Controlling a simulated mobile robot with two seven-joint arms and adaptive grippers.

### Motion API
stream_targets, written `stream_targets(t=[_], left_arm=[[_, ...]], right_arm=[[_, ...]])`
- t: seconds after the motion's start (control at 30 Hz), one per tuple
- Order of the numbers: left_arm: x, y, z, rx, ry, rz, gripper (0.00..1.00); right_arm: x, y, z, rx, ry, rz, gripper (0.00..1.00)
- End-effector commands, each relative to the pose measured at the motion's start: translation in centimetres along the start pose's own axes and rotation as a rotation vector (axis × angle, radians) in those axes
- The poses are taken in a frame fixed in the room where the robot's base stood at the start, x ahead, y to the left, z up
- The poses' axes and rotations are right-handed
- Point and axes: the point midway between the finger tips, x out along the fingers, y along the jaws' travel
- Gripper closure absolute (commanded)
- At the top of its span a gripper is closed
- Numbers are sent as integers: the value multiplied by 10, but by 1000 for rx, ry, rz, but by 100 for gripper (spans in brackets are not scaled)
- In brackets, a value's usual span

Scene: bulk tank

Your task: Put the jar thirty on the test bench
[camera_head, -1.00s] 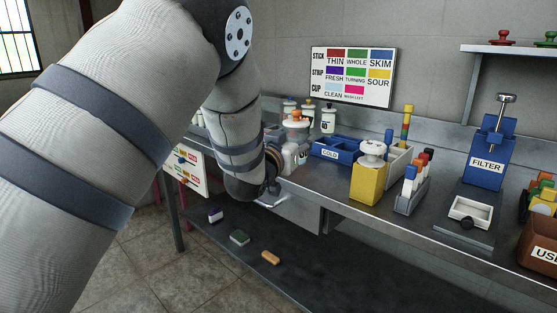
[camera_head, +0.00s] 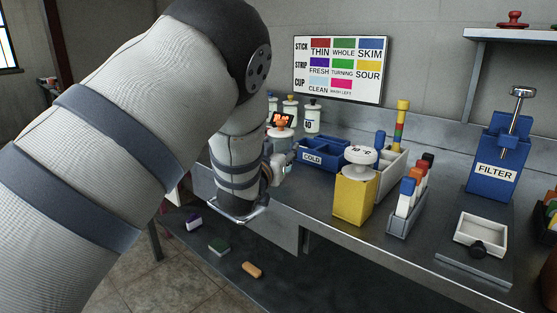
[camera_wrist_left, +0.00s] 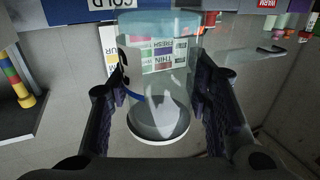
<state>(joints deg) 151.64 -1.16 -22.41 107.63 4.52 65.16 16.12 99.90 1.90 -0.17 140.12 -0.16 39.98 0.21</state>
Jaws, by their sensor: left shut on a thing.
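My left gripper (camera_wrist_left: 160,82) is shut on a clear, see-through jar (camera_wrist_left: 160,118) with a pale rim at one end. Dark fingers press on both its sides in the left wrist view. A dark mark shows at its left side, but I cannot read a number on it. In the head view my left arm hides most of the gripper, which is over the front part of the steel bench (camera_head: 330,218). A white jar labelled 40 (camera_head: 312,118) stands at the back of the bench. My right gripper is not in view.
A colour chart (camera_head: 338,70) hangs behind. The bench front between them is clear.

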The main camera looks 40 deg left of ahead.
Motion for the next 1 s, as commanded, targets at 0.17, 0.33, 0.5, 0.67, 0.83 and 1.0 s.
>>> stream_targets(t=[0.17,0.33,0.5,0.67,0.83,1.0], left_arm=[[0,0,24,0,0,1,87],[0,0,22,-1,1,1,87],[0,0,25,0,-1,1,39],[0,0,24,0,-1,1,35],[0,0,23,0,0,1,35],[-19,0,21,-1,-2,0,35]], right_arm=[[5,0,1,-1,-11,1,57],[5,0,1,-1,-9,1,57],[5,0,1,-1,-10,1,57],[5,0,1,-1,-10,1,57],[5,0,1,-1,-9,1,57],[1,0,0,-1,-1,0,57]])
